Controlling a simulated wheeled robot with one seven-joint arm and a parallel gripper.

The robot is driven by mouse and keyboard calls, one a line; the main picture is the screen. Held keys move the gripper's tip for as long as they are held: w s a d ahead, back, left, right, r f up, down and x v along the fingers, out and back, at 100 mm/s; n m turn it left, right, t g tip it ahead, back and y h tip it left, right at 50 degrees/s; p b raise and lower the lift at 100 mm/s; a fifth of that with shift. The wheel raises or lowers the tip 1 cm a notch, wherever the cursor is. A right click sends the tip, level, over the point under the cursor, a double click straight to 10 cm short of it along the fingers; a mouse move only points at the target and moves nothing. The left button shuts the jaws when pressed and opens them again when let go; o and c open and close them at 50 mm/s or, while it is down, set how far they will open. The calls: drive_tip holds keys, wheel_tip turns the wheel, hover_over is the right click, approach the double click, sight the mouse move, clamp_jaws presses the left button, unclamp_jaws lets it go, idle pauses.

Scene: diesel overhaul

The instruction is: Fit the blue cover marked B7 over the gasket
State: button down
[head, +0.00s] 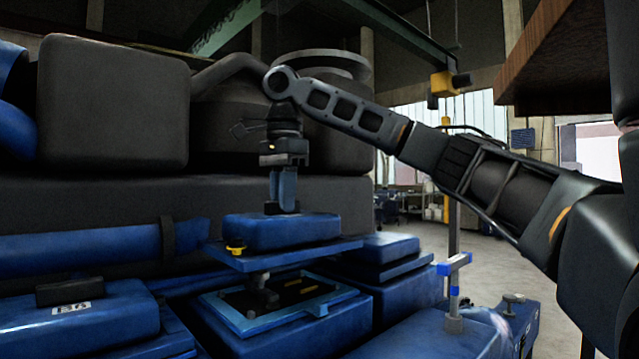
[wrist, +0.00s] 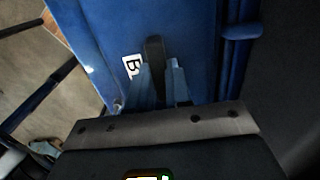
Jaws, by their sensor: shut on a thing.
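My gripper (head: 283,208) is shut on the dark handle (wrist: 154,52) of a blue cover (head: 280,232). In the wrist view my gripper (wrist: 160,72) has a finger on each side of the handle. A white label (wrist: 131,67) on the cover shows a B; the rest is hidden by a finger. The cover looks about level and hangs above an open engine port. A light-blue gasket frame (head: 236,318) surrounds this dark port (head: 285,294), with a clear gap below the cover. The cover hides part of the frame's far side.
Another blue cover (head: 110,310) with a dark handle and label is at left, and one (head: 388,246) stands behind right. A dark engine wall (head: 110,210) rises behind. A post (head: 453,260) stands at right.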

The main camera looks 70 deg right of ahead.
drive_tip(key=shift+w+d, duration=0.25)
drive_tip(key=shift+w, duration=0.25)
drive_tip(key=shift+w+d+f, duration=0.15)
drive_tip(key=shift+d+f, duration=0.1)
drive_tip(key=shift+f, duration=0.1)
wheel_tip(320, 180, down, 7)
drive_tip(key=b, duration=0.5)
drive_tip(key=shift+r, duration=0.2)
drive_tip(key=shift+p, duration=0.55)
drive_tip(key=shift+f+b, duration=0.35)
drive_tip(key=shift+f, duration=0.6)
idle(0.9)
drive_tip(key=c, duration=1)
unclamp_jaws()
drive_tip(key=shift+o, duration=0.2)
